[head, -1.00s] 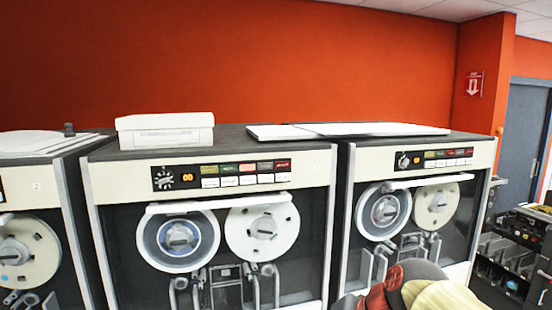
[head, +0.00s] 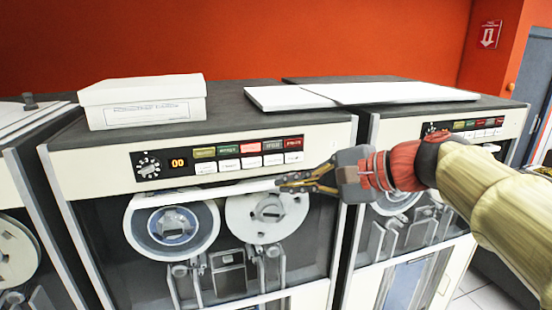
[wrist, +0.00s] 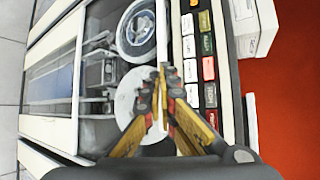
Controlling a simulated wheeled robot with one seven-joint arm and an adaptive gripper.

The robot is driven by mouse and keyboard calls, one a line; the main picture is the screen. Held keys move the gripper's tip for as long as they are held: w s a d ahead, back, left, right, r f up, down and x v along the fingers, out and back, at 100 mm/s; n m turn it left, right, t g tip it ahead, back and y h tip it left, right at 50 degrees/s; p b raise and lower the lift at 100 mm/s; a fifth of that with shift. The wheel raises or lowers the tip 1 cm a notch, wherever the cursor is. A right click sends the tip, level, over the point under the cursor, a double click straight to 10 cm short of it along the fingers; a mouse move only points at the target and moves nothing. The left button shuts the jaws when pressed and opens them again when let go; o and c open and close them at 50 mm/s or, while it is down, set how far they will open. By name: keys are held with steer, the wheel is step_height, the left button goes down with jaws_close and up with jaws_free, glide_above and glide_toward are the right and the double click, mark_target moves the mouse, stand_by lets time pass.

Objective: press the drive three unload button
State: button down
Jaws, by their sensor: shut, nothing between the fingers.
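The middle tape drive (head: 95,190) has a black control panel (head: 220,158) with a dial, an orange "00" display, a row of coloured labels and white buttons (head: 249,162) under them. I cannot read which label says unload, nor a drive number here. The panel also shows, turned on its side, in the wrist view (wrist: 199,60). My gripper (head: 280,184) is shut and empty, just below the right part of the button row, near the white strip above the reels. In the wrist view its fingertips (wrist: 164,70) lie beside the white buttons; contact cannot be told.
A white box (head: 145,102) and flat white panels (head: 350,95) lie on the drives. Another drive (head: 470,150) stands right, partly behind my arm; a further drive (head: 15,240) stands left. A red wall is behind.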

mark_target(277, 164)
steer(key=shift+w, duration=0.2)
steer(key=shift+w+a+p, duration=0.4)
steer(key=shift+w+p, duration=0.05)
steer(key=shift+w, duration=0.9)
steer(key=shift+w+a+p, duration=0.4)
steer(key=shift+w, duration=1)
steer(key=shift+w+a+p, duration=0.4)
steer(key=shift+w+p, duration=0.05)
steer(key=shift+w, duration=0.9)
steer(key=shift+w, duration=0.1)
steer(key=shift+w+a, duration=0.15)
steer(key=shift+w, duration=0.2)
